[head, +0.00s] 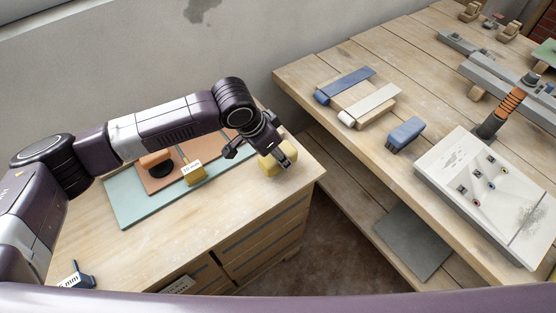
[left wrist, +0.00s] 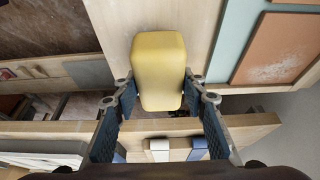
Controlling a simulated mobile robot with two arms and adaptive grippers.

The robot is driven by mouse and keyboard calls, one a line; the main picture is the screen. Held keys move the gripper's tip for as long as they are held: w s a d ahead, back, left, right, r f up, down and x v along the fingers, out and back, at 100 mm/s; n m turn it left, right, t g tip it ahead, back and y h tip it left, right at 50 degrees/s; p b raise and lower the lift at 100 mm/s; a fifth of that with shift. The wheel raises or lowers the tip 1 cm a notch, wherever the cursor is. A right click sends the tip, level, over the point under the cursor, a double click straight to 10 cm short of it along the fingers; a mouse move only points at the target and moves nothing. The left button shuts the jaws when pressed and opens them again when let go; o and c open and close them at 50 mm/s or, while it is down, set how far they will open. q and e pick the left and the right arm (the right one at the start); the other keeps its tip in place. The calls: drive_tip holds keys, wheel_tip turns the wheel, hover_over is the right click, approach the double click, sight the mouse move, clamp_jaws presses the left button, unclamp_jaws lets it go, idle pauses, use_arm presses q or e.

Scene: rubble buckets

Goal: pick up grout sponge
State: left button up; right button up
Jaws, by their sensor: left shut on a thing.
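The grout sponge (left wrist: 160,62) is a yellow block with rounded edges. In the left wrist view its lower end sits between the two fingers of my left gripper (left wrist: 160,100). In the head view the sponge (head: 268,163) shows partly behind my left gripper (head: 271,153), at the right end of the wooden cabinet top. My left gripper is shut on the sponge. I cannot tell whether the sponge touches the cabinet top. My right gripper is not in view.
A teal board (head: 124,196) with terracotta tile (head: 161,182), an orange-handled tool and a small yellow block lies left of the sponge. Across a gap, a workbench (head: 345,147) holds wrapped rolls, a blue brush (head: 405,134) and a white panel (head: 460,180).

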use_arm(q)
wheel_tip(320, 180, up, 18)
drive_tip(key=shift+b, duration=0.3)
drive_tip(key=shift+f, duration=0.1)
